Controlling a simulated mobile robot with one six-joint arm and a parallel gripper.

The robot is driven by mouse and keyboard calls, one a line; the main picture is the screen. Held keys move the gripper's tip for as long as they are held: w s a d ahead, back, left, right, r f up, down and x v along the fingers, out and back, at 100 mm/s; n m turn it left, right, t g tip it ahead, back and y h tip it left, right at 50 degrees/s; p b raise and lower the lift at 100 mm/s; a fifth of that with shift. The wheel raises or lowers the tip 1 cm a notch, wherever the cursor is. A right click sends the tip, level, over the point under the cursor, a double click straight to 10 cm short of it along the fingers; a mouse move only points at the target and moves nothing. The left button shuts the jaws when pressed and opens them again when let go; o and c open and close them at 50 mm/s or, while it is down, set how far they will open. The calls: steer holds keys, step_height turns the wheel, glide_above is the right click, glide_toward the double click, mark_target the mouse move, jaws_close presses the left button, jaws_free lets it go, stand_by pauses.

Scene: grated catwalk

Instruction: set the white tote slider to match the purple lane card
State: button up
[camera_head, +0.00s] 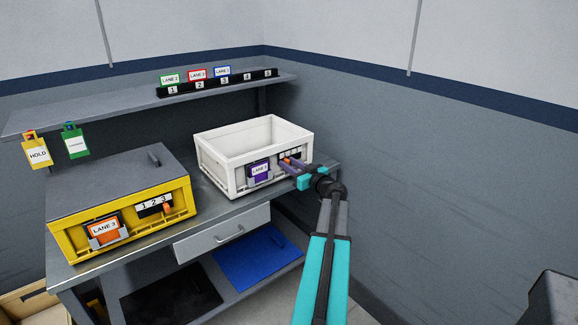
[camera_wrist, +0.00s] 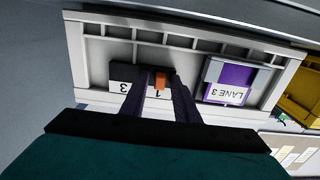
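The white tote (camera_head: 220,166) stands on the bench, its front facing me. Its purple lane card (camera_head: 259,170) reads LANE 3 in the wrist view (camera_wrist: 228,84), where the front appears upside down. An orange slider knob (camera_wrist: 160,79) sits on the tote's number plate (camera_wrist: 121,88), over the 1. The 3 shows at the plate's left in that view; the 2 is hidden by a finger. My gripper (camera_head: 289,164) is at the plate, with dark fingers on both sides of the knob (camera_wrist: 161,82). Whether they press on it is unclear.
A yellow tote (camera_head: 70,248) with an orange LANE 3 card stands to the left on the bench (camera_head: 212,209). A shelf (camera_head: 120,102) behind holds small lane cards on a numbered strip. A wall (camera_head: 430,170) closes off the right.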

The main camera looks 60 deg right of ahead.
mark_target(296, 156)
steer(key=c, duration=0.6)
steer(key=shift+s+d+b, duration=0.35)
steer(key=shift+d+b, duration=0.6)
steer(key=shift+s+d+b, duration=0.3)
steer(key=shift+d+b, duration=0.6)
steer(key=shift+d, duration=0.05)
steer(key=shift+s+d+b, duration=0.35)
steer(key=shift+d+b, duration=0.6)
stand_by(2.0)
steer(key=o, duration=0.6)
steer(key=shift+s, duration=0.1)
